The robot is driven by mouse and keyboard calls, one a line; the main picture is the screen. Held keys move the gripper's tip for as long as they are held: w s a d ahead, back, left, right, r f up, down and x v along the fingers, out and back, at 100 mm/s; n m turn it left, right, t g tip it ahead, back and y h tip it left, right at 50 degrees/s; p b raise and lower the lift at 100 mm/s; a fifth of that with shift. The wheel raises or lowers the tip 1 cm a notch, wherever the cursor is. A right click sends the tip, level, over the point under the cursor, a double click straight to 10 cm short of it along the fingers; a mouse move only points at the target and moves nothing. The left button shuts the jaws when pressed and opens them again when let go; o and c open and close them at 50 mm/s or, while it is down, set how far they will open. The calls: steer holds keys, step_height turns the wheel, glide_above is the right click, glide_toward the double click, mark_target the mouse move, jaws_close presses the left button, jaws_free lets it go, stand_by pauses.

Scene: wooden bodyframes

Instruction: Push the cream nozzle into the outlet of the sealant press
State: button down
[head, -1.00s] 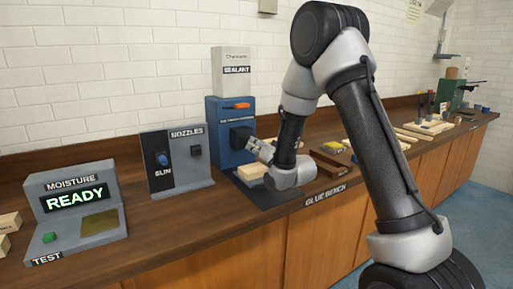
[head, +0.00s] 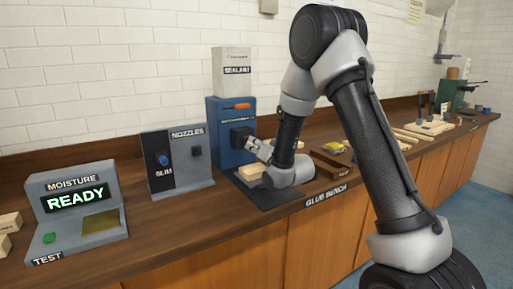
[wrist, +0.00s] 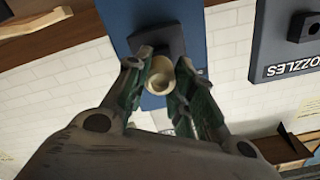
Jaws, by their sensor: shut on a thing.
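The blue sealant press (head: 228,115) stands on the bench against the wall, with a grey-white box labelled sealant on top. Its dark outlet block (head: 241,136) faces my gripper (head: 262,150). In the wrist view, my gripper (wrist: 161,84) is shut on the cream nozzle (wrist: 160,80), a small hollow round piece between the fingertips. The nozzle is right in front of the dark outlet block (wrist: 157,40). I cannot tell whether it touches the outlet or sits in it. In the head view the nozzle is too small to make out clearly.
The grey nozzle stand (head: 177,162) is left of the press, holding a blue nozzle on its slim side. A pale wood block (head: 250,172) lies below the outlet on a dark mat (head: 268,196). A moisture tester (head: 80,215) reading READY stands at far left.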

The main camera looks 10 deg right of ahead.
steer(key=shift+w+a, duration=0.25)
steer(key=shift+w, duration=0.45)
steer(key=c, duration=1.1)
jaws_free()
steer(key=v, duration=1.2)
steer(key=shift+w, duration=0.1)
